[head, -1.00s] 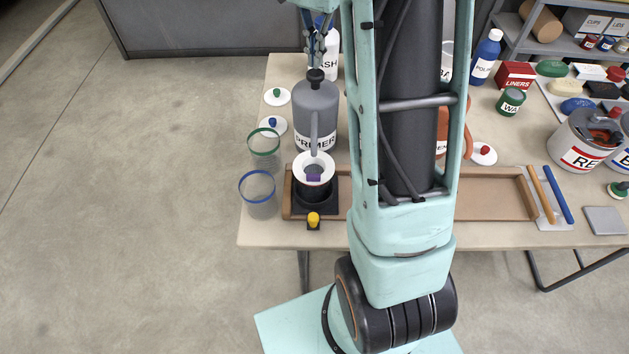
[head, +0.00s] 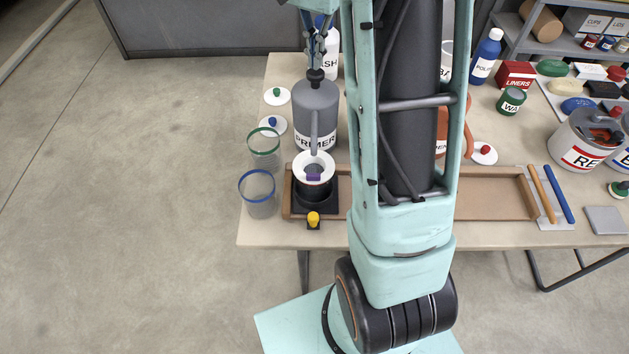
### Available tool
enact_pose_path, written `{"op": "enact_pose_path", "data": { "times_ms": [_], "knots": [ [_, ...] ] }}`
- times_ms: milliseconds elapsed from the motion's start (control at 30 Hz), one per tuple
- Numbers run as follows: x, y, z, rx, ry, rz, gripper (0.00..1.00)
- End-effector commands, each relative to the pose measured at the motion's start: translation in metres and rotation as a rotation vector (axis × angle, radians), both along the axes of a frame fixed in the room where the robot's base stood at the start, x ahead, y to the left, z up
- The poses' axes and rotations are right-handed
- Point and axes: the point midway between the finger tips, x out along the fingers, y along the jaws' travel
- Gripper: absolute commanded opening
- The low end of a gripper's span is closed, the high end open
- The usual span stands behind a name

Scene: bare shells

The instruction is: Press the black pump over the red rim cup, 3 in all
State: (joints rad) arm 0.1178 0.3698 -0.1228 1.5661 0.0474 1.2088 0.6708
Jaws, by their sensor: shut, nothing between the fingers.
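The black pump (head: 316,76) sits on top of the grey PRIMER bottle (head: 316,105), which stands upright at the table's left part. Its grey spout (head: 314,135) reaches forward over a white ring-shaped piece (head: 303,165) with something purple in it, above a black stand (head: 315,200). I cannot make out a red rim cup there. My gripper (head: 316,63) is shut and empty, pointing down right at the pump's top; whether it touches cannot be told.
A green-rimmed cup (head: 264,152) and a blue-rimmed cup (head: 258,195) stand left of the stand. A brown tray (head: 490,205) and a yellow knob (head: 313,219) are near the front edge. My arm hides the table's middle. A white bottle (head: 332,60) stands behind the pump.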

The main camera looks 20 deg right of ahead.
Motion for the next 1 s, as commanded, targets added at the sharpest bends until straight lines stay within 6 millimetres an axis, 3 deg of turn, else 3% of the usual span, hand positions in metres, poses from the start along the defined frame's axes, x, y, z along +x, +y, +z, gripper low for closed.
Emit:
{"op": "enact_pose_path", "data": {
  "times_ms": [1000],
  "knots": [
    [-0.001,0.000,-0.033,0.001,0.004,0.000,0.00]
  ]
}}
